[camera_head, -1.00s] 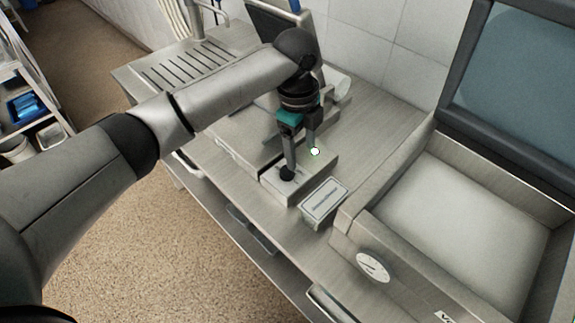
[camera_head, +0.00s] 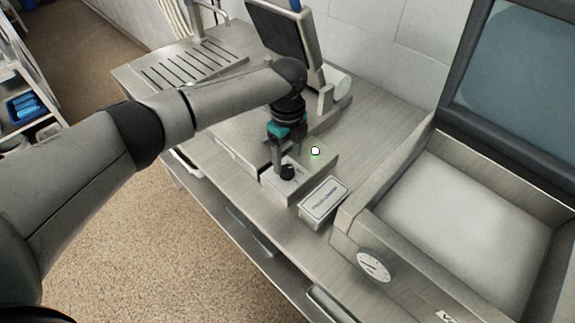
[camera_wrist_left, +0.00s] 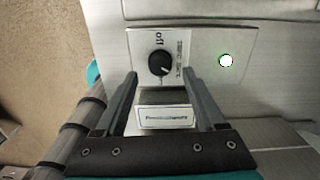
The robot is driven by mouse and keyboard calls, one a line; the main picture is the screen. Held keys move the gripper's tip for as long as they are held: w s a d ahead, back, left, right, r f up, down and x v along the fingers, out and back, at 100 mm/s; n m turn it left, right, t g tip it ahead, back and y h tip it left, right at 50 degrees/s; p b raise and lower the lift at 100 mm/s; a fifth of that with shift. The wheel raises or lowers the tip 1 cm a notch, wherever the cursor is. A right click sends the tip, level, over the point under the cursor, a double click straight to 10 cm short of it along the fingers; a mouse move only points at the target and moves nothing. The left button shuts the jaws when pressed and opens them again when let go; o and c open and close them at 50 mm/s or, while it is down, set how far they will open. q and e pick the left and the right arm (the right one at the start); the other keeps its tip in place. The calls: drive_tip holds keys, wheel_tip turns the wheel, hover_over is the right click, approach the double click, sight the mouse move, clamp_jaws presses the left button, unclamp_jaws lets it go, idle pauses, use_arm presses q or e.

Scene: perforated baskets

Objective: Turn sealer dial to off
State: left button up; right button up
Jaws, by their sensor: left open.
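The sealer dial is a small black knob (camera_head: 287,172) on the flat top of a low metal box on the counter. My left gripper (camera_head: 286,163) points down over the knob in the head view. In the wrist view its two open fingers (camera_wrist_left: 160,76) lie left and right of the knob, with a visible gap on each side. I see no clear contact. My right gripper is not in view.
A round white light (camera_head: 315,151) is right of the knob. A small labelled box (camera_head: 323,200) stands close in front. A chamber machine (camera_head: 345,240) with a white round gauge (camera_head: 374,265) is at right. A dark screen (camera_head: 280,30) stands behind my gripper.

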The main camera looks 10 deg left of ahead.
sight(287, 169)
use_arm(q)
drive_tip(key=shift+f, duration=1.9)
drive_tip(key=shift+c, duration=0.4)
clamp_jaws()
